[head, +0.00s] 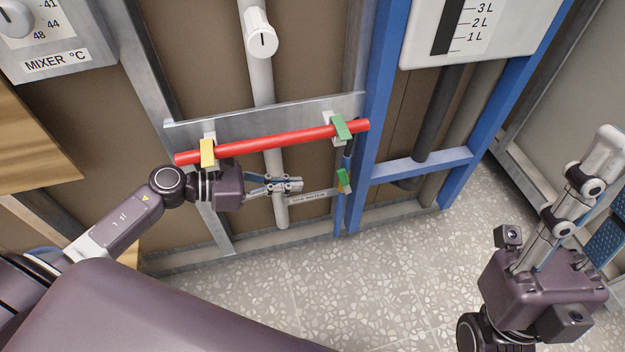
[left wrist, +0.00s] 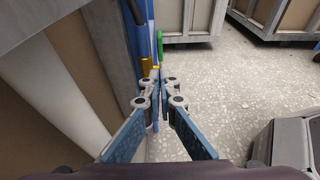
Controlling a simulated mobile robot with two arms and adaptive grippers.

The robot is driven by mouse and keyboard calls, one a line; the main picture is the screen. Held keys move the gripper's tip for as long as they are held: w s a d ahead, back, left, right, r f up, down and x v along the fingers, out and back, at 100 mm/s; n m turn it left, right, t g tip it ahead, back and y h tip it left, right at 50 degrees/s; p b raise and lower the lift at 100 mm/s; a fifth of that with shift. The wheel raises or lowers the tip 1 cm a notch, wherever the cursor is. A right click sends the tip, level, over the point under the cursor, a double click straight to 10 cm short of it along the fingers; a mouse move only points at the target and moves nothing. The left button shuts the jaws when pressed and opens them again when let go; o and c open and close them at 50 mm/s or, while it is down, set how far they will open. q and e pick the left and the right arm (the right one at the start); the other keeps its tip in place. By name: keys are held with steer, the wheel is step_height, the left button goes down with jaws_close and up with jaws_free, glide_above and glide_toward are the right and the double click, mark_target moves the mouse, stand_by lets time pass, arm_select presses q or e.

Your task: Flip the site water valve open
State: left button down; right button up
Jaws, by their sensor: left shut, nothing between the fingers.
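A small valve with a green handle (head: 343,181) and a brass-coloured part sits on a thin blue pipe, low beside the blue frame post. A narrow label strip (head: 308,196) lies just left of it, its print too small to read surely. My left gripper (head: 298,185) is shut and empty, its tips pointing right at the valve from a short distance left. In the left wrist view, the green handle (left wrist: 160,45) stands upright beyond the closed fingertips (left wrist: 155,78). Whether the tips touch the valve is not clear. My right gripper (head: 603,150) points up at the right, away from the wall.
A red pipe (head: 275,142) runs above my left gripper, with a yellow clip (head: 207,152) and a green clip (head: 341,127). A white vertical pipe (head: 261,85) passes behind the gripper. The blue frame (head: 420,165) stands right of the valve. The speckled floor (head: 400,270) is clear.

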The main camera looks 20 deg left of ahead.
arm_select(q)
steer(key=s+a, duration=0.2)
steer(key=a, duration=0.1)
steer(key=s+a, duration=0.1)
steer(key=shift+a, duration=0.15)
stand_by(0.4)
